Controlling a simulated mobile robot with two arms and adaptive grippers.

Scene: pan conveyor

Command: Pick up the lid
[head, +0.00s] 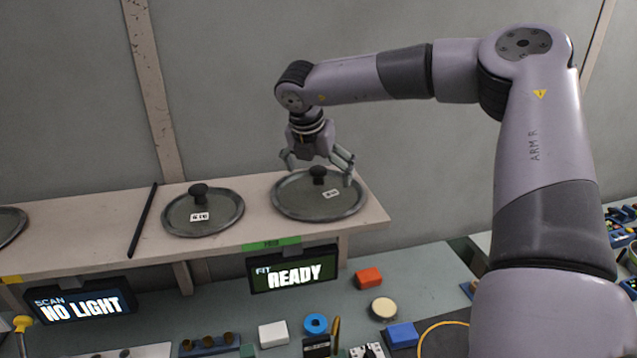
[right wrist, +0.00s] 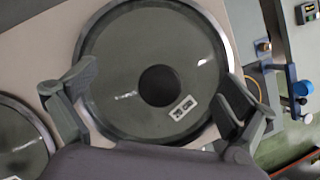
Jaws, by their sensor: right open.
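A large round lid (head: 290,200) with a glassy top, metal rim, dark knob and small white label lies on the right end of the shelf. My right gripper (head: 318,172) is above it, fingers pointing down on both sides of the knob. The right wrist view shows the lid (right wrist: 130,110) with its dark knob between the two spread fingers of the gripper (right wrist: 160,110). The gripper is open and empty. A smaller lid (head: 225,215) with a label lies to the left on the shelf. My left gripper is not in view.
The shelf (head: 90,225) also carries a black rod (head: 142,220) and part of another lid (head: 10,224) at the left edge. Signs reading "READY" (head: 293,270) and "NO LIGHT" (head: 85,303) hang below. The lower bench holds a red block (head: 368,278), a blue block (head: 402,335) and other small items.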

